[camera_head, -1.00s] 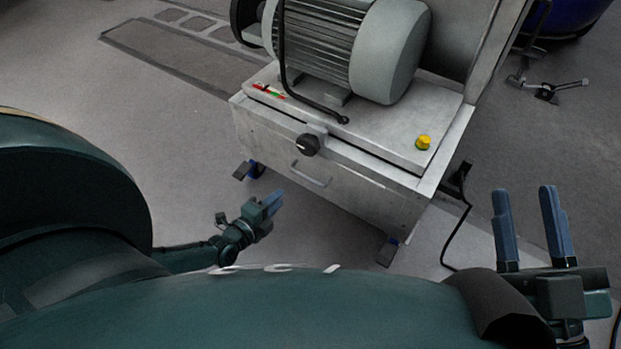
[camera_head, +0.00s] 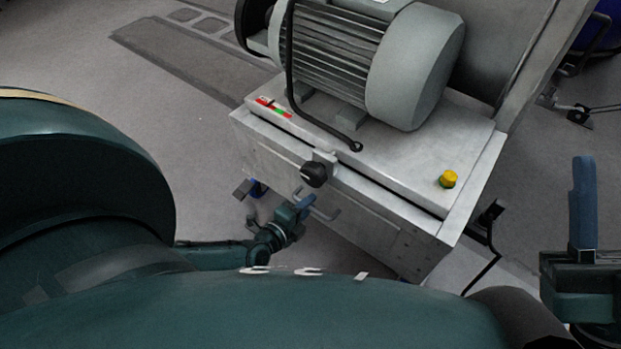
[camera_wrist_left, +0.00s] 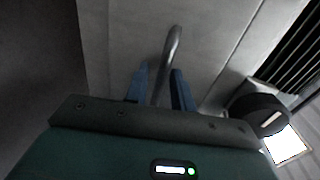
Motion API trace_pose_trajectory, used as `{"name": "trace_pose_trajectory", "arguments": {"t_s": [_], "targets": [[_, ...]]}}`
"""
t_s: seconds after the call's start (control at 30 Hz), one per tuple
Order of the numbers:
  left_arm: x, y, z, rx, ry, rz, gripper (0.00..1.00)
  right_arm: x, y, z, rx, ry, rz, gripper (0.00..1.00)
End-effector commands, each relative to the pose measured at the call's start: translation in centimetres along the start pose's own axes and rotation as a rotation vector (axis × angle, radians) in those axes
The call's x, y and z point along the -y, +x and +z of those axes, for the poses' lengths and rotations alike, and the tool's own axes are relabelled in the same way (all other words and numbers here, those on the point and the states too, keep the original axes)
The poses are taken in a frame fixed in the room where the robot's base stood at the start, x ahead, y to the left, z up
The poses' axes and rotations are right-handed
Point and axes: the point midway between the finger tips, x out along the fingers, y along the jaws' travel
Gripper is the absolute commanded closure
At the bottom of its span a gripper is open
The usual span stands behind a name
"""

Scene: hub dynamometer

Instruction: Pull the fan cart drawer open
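The fan cart (camera_head: 480,200) is a pale metal box on wheels, bearing a large grey motor. Its drawer front (camera_head: 365,225) looks flush with the cart side. The drawer's bar handle (camera_head: 326,213) is partly hidden by my left gripper (camera_head: 303,201) in the head view. In the left wrist view the handle (camera_wrist_left: 172,50) runs between the two blue fingers of the left gripper (camera_wrist_left: 161,86), which stand apart around it. Contact cannot be made out. My right gripper (camera_head: 583,205) is away from the cart at the right edge, with one finger in view and nothing seen held.
A black knob (camera_head: 314,175) sticks out above the handle and also shows close by in the left wrist view (camera_wrist_left: 257,108). A yellow button (camera_head: 448,179) is on the cart top. A black cable (camera_head: 482,272) hangs at the cart's right. Floor left of the cart is clear.

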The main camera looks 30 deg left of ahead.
Motion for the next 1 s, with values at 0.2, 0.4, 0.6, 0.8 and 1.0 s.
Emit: {"name": "trace_pose_trajectory", "arguments": {"t_s": [0.2, 0.4, 0.6, 0.8, 1.0], "targets": [[-0.05, 0.05, -0.14, 0.001, 0.0, 0.0, 0.75, -0.1, 0.13, -0.37, -0.021, -0.009, -0.001, 0.64], [-0.04, 0.04, -0.12, 0.001, 0.0, 0.0, 0.8, -0.15, 0.19, -0.44, -0.023, -0.011, -0.001, 0.64], [-0.05, 0.04, -0.11, 0.001, 0.0, 0.0, 0.97, -0.16, 0.19, -0.38, -0.021, -0.01, -0.001, 0.64], [-0.06, 0.04, -0.09, 0.001, 0.0, 0.001, 1.0, -0.16, 0.17, -0.34, -0.019, -0.01, -0.001, 0.64], [-0.06, 0.04, -0.08, 0.001, 0.0, 0.001, 1.0, -0.11, 0.1, -0.26, -0.015, -0.008, -0.001, 0.64]]}}
